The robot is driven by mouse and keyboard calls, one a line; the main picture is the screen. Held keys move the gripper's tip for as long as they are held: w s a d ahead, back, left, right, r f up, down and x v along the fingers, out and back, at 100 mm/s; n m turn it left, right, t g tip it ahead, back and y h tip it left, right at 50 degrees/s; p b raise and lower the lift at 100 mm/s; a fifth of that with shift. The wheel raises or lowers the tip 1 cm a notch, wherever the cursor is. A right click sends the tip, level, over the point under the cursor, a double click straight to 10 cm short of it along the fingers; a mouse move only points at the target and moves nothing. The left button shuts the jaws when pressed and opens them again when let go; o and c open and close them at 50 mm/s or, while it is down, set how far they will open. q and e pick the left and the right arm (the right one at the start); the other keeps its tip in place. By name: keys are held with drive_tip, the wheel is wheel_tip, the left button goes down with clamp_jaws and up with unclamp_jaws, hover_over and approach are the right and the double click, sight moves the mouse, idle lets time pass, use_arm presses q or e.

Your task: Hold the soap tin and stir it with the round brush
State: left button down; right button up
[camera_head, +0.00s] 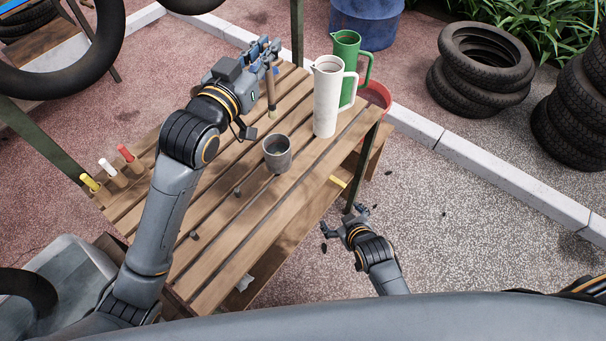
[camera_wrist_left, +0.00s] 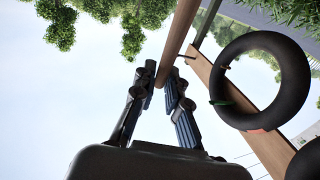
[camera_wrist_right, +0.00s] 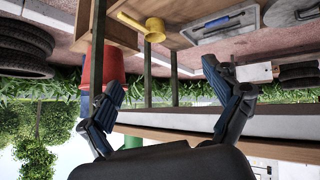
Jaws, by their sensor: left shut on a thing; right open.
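The soap tin, a grey metal cup (camera_head: 277,157), stands upright on the slatted wooden table. My left gripper (camera_head: 268,62) is shut on the wooden handle of the round brush (camera_head: 271,92), above the table's far part. The brush hangs near upright with its pale tip down, behind the tin and apart from it. The handle also shows between the fingers in the left wrist view (camera_wrist_left: 178,40). My right gripper (camera_head: 343,222) is open and empty, off the table's right edge and away from the tin. Its spread fingers show in the right wrist view (camera_wrist_right: 160,82).
A white jug (camera_head: 326,98) and a green jug (camera_head: 348,50) stand right of the brush. Yellow, white and red-topped items (camera_head: 107,167) line the table's left edge. Small dark pieces (camera_head: 194,235) lie on the slats. A yellow scoop (camera_wrist_right: 148,28) and a red bucket (camera_wrist_right: 121,70) are near the right gripper.

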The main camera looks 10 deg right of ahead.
drive_tip(key=w+r+t, duration=0.2)
drive_tip(key=w+r, duration=0.2)
drive_tip(key=r, duration=0.6)
drive_tip(key=t+y, duration=0.1)
drive_tip(key=y, duration=0.3)
approach(284, 158)
drive_tip(key=x, duration=1.2)
drive_tip(key=shift+a, duration=0.1)
